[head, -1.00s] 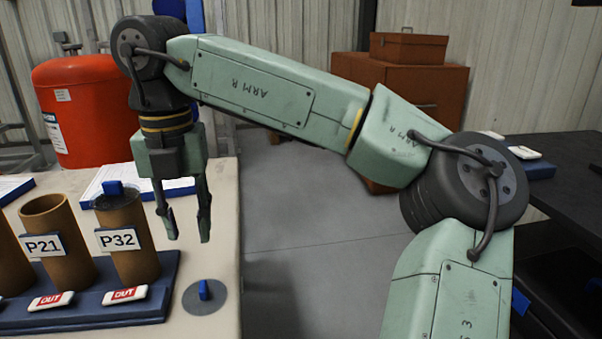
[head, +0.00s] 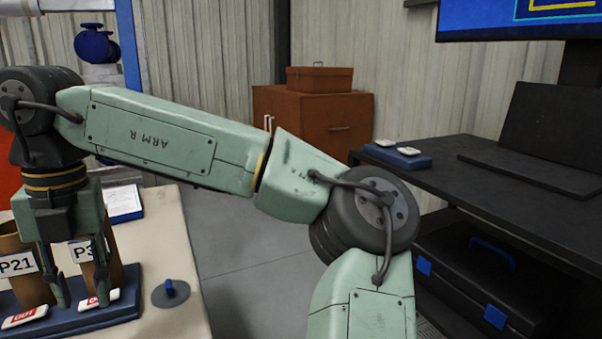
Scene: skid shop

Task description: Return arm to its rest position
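My arm stretches across the view from the lower right to the upper left. My gripper (head: 83,290) points down at the left, over the near part of the bench. Its two fingers are apart, with nothing seen held between them. It overlaps the brown tube labelled P32 (head: 116,262) in the picture and hides much of that tube and its top. I cannot tell whether they touch. The tube labelled P21 (head: 33,288) stands to its left. A grey disc with a blue knob (head: 170,293) lies on the bench to the right of the gripper.
The tubes stand in a blue rack (head: 125,306) with red-and-white OUT tags. The bench (head: 185,262) ends left of an open grey floor (head: 240,245). A black desk (head: 480,190) with a screen (head: 510,18) stands right; a rust-brown cabinet (head: 345,125) stands behind.

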